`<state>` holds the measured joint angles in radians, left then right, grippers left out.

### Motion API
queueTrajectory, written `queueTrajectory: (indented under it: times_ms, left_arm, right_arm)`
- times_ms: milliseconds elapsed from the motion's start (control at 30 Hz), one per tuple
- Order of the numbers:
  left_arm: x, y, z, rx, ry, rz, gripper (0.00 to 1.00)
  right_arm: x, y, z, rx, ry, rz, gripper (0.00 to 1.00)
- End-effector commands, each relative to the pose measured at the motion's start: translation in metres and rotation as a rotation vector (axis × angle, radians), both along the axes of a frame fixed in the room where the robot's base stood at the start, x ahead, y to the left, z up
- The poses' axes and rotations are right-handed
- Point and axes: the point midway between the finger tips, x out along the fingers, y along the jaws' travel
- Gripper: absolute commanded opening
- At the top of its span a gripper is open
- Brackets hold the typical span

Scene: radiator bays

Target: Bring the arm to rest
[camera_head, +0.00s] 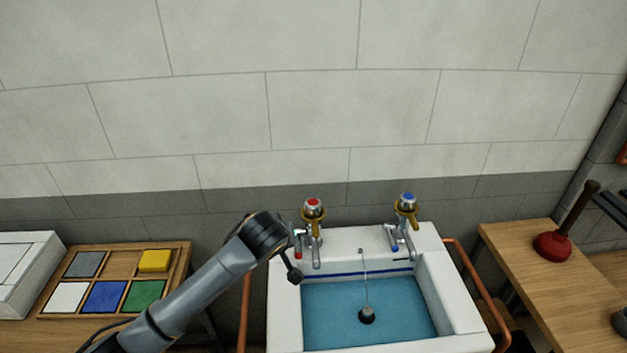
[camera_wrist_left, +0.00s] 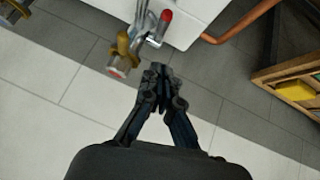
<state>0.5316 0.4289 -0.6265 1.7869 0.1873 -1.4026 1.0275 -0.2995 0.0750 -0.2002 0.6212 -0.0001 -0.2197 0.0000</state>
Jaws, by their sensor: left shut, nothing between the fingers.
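My left arm comes in from the left in the head view and ends beside the red-topped tap (camera_head: 313,209) at the sink's (camera_head: 284,315) back left. My left gripper (camera_wrist_left: 158,72) is shut and empty in the wrist view, with its fingertips together. The same tap (camera_wrist_left: 125,45), with its brass collar and a red-tipped lever (camera_wrist_left: 166,17), lies just beyond and left of the fingertips. A gap shows between them. The blue-topped tap (camera_head: 406,206) stands at the sink's back right. My right gripper is not in view.
The sink holds blue water with a chained plug (camera_head: 366,314). A wooden tray (camera_head: 183,262) of coloured blocks and a white box (camera_head: 28,270) are left. A plunger (camera_head: 553,246) stands on the right bench (camera_head: 505,250). Copper pipes (camera_head: 478,288) flank the sink.

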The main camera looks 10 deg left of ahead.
Motion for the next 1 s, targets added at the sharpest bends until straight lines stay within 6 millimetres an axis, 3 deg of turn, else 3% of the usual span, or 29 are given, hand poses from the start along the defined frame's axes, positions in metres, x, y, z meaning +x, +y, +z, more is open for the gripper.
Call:
queueTrajectory:
  times_ms: [167, 267, 400, 600, 800, 1000]
  left_arm:
    - [-0.018, -0.008, -0.014, 0.003, 0.027, -0.037, 0.00]
    - [-0.053, -0.019, -0.036, 0.012, 0.073, -0.108, 0.00]
    - [-0.125, -0.028, -0.067, 0.036, 0.152, -0.234, 0.00]
    - [-0.215, -0.016, -0.090, 0.088, 0.246, -0.354, 0.00]
    - [-0.271, 0.000, -0.096, 0.132, 0.312, -0.414, 0.00]
    - [-0.315, 0.015, -0.097, 0.170, 0.369, -0.455, 0.00]
  right_arm:
    - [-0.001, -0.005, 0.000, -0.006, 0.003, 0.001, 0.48]
    - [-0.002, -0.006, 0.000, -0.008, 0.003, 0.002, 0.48]
    - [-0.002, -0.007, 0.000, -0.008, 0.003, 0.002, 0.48]
    - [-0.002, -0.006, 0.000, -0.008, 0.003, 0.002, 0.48]
    - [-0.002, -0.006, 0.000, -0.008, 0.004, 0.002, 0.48]
    - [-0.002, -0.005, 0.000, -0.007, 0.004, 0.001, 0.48]
